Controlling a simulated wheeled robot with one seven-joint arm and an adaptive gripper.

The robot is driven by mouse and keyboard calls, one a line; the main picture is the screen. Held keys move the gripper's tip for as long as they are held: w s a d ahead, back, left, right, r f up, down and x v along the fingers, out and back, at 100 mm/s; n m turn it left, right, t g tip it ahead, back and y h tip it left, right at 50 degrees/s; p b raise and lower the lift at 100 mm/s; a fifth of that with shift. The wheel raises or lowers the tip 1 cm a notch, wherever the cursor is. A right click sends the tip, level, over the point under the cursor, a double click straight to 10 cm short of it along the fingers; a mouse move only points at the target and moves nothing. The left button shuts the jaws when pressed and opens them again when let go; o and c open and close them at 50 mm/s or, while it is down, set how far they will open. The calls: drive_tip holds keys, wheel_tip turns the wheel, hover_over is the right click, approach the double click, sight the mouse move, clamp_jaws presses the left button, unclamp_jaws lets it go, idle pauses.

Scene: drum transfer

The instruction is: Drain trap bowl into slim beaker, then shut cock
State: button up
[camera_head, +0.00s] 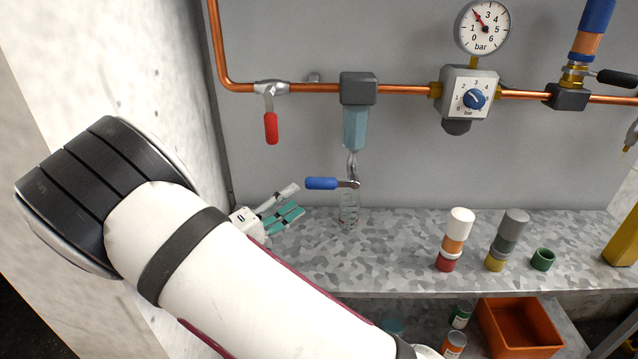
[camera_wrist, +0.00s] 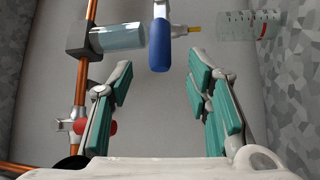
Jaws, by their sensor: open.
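The trap bowl (camera_head: 355,126), bluish and see-through, hangs under a dark grey block on the copper pipe. It also shows in the wrist view (camera_wrist: 118,38). Below it is the drain cock, its blue lever (camera_head: 321,183) level and pointing left. The slim clear beaker (camera_head: 349,211) stands upright on the bench under the drain outlet, with red marks on it. I cannot tell whether it holds liquid. My gripper (camera_head: 292,203) is open, left of the beaker and below the lever. In the wrist view the blue lever (camera_wrist: 160,46) lies ahead, between the open teal-padded fingers (camera_wrist: 160,66).
A red-handled valve (camera_head: 271,127) hangs from the pipe at left. A regulator with a blue knob (camera_head: 475,99) and gauge is to the right. Stacked coloured cylinders (camera_head: 456,240) and a green ring (camera_head: 543,259) stand on the bench. An orange bin (camera_head: 520,330) sits below.

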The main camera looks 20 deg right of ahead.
sight(312, 188)
drive_tip(key=x, duration=0.9)
drive_tip(key=shift+d, duration=0.1)
clamp_jaws()
